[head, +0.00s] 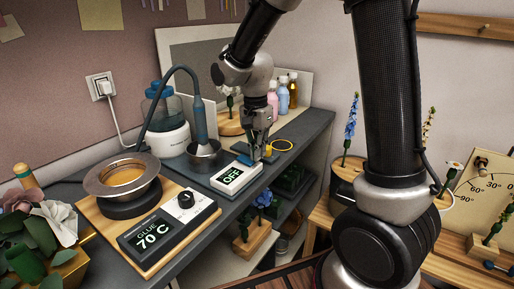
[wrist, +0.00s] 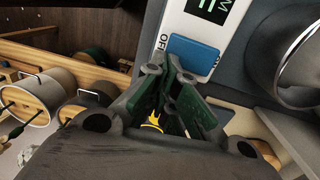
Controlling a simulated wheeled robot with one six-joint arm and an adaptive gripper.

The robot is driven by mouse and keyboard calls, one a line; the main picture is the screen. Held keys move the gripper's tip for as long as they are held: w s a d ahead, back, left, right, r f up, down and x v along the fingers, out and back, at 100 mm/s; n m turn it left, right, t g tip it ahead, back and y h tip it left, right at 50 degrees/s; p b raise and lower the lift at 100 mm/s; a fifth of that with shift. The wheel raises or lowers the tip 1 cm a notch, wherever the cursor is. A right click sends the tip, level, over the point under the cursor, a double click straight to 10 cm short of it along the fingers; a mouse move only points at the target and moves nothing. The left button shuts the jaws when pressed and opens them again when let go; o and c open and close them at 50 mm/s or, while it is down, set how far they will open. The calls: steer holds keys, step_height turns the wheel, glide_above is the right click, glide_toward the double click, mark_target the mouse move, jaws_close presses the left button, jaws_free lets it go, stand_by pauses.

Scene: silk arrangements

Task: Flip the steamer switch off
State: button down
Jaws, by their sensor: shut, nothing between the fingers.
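The steamer switch is a white box (head: 235,178) with a dark display that reads OFF in green in the head view. Its blue rocker (head: 244,160) is at the end near my gripper, and it also shows in the wrist view (wrist: 193,53). My gripper (head: 256,158) is shut and empty, with its fingertips beside the blue rocker. In the wrist view my gripper (wrist: 165,75) has its tips at the rocker's lower left edge; I cannot tell whether they touch it. The steamer (head: 167,132), with a white base and blue tank, stands behind the switch.
A glue pot (head: 122,178) on a wooden board has a display reading 70 °C, left of the switch. A steel cup (head: 204,154) with a blue hose stands close behind the switch.

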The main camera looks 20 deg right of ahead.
steer(key=shift+w, duration=0.1)
steer(key=shift+w+a+r, duration=0.35)
steer(key=shift+w+a, duration=0.1)
steer(key=shift+w, duration=0.05)
stand_by(0.4)
steer(key=shift+d+r, duration=0.1)
steer(key=shift+r, duration=0.25)
step_height(320, 180, up, 13)
steer(key=s+d, duration=0.1)
steer(key=shift+s, duration=0.35)
